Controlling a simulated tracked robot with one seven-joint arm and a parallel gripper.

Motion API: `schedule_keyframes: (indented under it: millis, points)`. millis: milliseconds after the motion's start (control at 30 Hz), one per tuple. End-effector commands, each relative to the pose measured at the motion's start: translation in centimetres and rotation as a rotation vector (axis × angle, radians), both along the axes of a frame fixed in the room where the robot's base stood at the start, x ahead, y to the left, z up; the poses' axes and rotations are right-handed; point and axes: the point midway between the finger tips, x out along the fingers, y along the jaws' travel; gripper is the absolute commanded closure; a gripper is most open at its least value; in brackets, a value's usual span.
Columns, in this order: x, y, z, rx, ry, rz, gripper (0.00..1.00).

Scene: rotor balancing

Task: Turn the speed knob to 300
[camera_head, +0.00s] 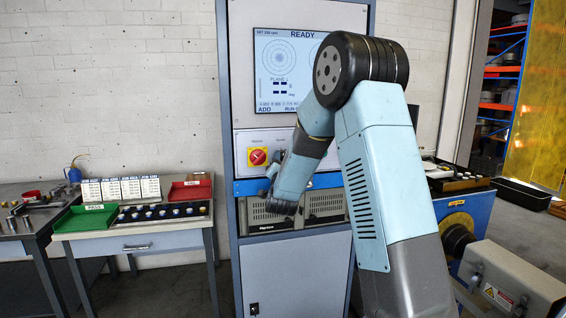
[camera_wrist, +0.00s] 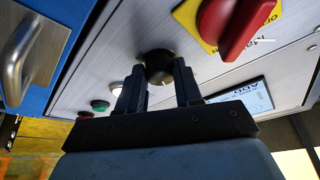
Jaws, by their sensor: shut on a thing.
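The speed knob (camera_wrist: 158,66) is a round black knob on the cabinet's grey control panel, seen in the wrist view. My gripper (camera_wrist: 158,82) has one finger on each side of it and is shut on it. The knob's pointer and scale cannot be read.
A red rotary switch on a yellow plate (camera_head: 258,157) sits beside the knob; its red handle (camera_wrist: 235,25) is close in the wrist view. Green, red and white buttons (camera_wrist: 100,106) line the panel. A metal handle (camera_wrist: 18,62) sticks out nearby. A side table (camera_head: 135,243) with trays stands left.

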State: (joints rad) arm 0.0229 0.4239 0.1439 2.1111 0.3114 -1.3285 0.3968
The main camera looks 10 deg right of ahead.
Motion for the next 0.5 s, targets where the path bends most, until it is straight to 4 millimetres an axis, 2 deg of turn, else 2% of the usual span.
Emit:
schedule_keyframes:
  millis: [500]
  points:
    - [-0.03, 0.00, 0.28, 0.490, 0.000, -0.005, 0.96]
